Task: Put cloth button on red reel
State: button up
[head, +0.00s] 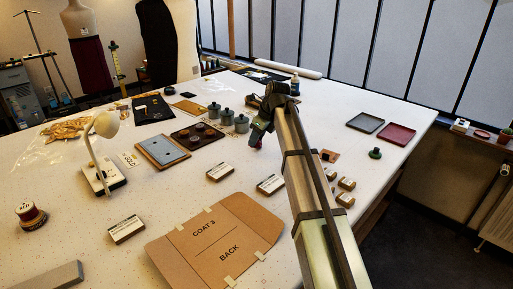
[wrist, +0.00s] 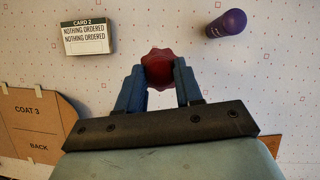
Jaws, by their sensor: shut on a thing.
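My gripper (head: 257,136) is shut on a small dark-red piece with a scalloped edge, which I take to be the cloth button (wrist: 158,68). The piece sits between the blue fingertips in the wrist view, and a bit of red shows under the gripper in the head view. It appears held above the table; the exact height is unclear. A reel with a dark red-brown side and a pale labelled top (head: 30,215), likely the red reel, stands upright at the table's left edge, far from my gripper. Nothing is seen on top of it.
A white lamp (head: 103,150) stands between the reel and my gripper. Cards (head: 127,229), a brown COAT 3 folder (head: 215,240) and a tray (head: 197,134) lie around. Grey-green pots (head: 227,118) stand behind. A purple cylinder (wrist: 227,23) shows in the wrist view.

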notch_tip(320, 180, up, 27)
jog(key=s+a+n, duration=0.2)
jog(key=a+n, duration=0.1)
jog(key=a, duration=1.8)
jog(key=n+g, duration=0.3)
jog(key=n, duration=0.3)
send_over(22, 207)
jog(key=d, duration=0.2)
notch_tip(22, 207, down, 18)
jog(key=shift+y, duration=0.3)
jog(key=shift+w+a+f, duration=0.1)
jog(key=shift+a+f, duration=0.05)
jog(key=shift+f, duration=2.4)
jog(key=shift+w+a+f, duration=0.1)
jog(key=shift+f, duration=2.4)
jog(key=shift+f, duration=0.15)
